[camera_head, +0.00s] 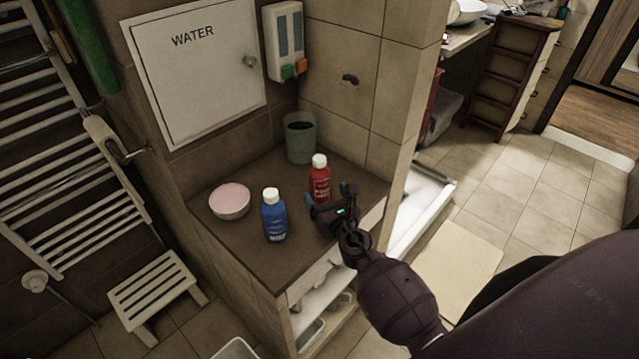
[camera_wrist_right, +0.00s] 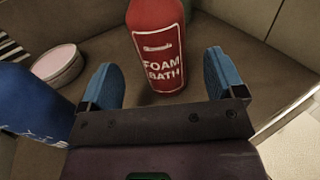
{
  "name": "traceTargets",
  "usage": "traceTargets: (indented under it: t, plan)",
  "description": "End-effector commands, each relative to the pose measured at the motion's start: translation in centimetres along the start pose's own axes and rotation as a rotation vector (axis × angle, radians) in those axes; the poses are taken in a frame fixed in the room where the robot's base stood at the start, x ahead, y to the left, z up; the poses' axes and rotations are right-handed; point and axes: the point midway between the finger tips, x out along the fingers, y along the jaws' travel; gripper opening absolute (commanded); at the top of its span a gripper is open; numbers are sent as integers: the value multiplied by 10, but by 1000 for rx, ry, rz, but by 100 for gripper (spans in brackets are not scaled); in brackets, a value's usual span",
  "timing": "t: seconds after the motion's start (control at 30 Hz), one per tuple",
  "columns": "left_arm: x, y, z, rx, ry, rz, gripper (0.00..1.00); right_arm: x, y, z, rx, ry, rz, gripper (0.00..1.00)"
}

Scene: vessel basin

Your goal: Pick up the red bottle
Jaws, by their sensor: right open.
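The red bottle (camera_head: 319,181) with a white cap stands upright on the brown counter top, right of the blue bottle. In the right wrist view the red bottle (camera_wrist_right: 157,47) reads "FOAM BATH" and stands just ahead of my fingers, roughly centred between them. My right gripper (camera_head: 332,198) is open, in front of the bottle's lower part; in its wrist view the two blue fingertips (camera_wrist_right: 162,82) are spread with nothing held. The bottle's lower right side is partly hidden by the gripper in the head view. My left gripper is not in view.
A blue bottle (camera_head: 274,218) with a white cap stands left of my right gripper. A pink-filled bowl (camera_head: 230,201) and a grey-green cup (camera_head: 300,142) are on the counter (camera_head: 240,241). Tiled walls close the back; the counter's front edge is near my arm.

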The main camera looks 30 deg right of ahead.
Motion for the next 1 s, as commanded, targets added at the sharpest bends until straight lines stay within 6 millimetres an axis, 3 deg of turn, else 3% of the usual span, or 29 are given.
traceTargets:
  t: [0.43, 0.77, 0.8, 1.0]
  plan:
    - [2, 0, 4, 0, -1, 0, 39, 46, 0, 0, 1, 0, 1, 88]
    - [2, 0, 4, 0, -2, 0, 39, 53, -1, 0, 2, 1, 0, 88]
    - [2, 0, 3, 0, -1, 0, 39, 53, -1, 0, 2, 1, 0, 87]
    - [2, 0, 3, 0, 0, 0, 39, 53, -1, 0, 2, 1, 0, 56]
